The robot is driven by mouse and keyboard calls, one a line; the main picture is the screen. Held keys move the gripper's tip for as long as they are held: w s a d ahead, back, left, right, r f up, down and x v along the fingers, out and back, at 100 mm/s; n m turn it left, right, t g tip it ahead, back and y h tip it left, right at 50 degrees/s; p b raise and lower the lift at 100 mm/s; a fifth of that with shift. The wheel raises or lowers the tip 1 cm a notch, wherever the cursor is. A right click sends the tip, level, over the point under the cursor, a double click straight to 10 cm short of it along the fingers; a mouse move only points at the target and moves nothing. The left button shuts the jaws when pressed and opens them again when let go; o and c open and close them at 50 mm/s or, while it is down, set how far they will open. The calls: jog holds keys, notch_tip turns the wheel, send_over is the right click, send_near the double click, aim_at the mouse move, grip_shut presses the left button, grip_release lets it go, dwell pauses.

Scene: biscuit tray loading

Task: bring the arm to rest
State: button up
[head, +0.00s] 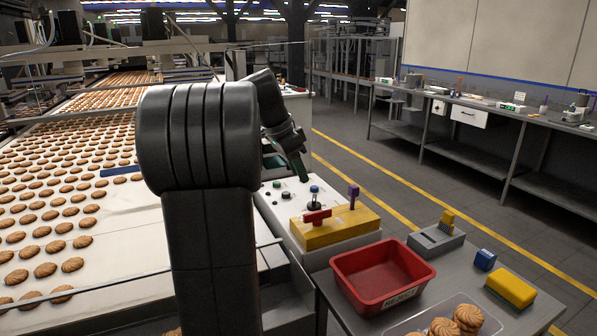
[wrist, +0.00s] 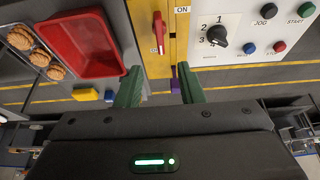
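My gripper (head: 289,166) hangs above the control panel (head: 279,188) in the head view. Its two green fingers (wrist: 160,88) are spread apart in the wrist view, with nothing held between them. Behind the gap, near the right finger, a purple part (wrist: 176,82) shows. It looks like the purple post (head: 353,197) on the yellow box (head: 340,228), and the fingers look apart from it. My black arm stands bent in the middle of the head view and hides part of the conveyor.
A red bin (head: 343,262), a tray of biscuits (head: 480,314), a yellow block (head: 510,288), a blue block (head: 485,260) and a grey device (head: 436,240) are on the right-hand table. The biscuit conveyor (head: 120,215) lies left. The yellow box carries a red lever (head: 317,216).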

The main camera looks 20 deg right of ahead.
aim_at(317, 212)
jog(key=x, duration=1.4)
jog(key=shift+r, duration=0.1)
jog(key=shift+r, duration=0.1)
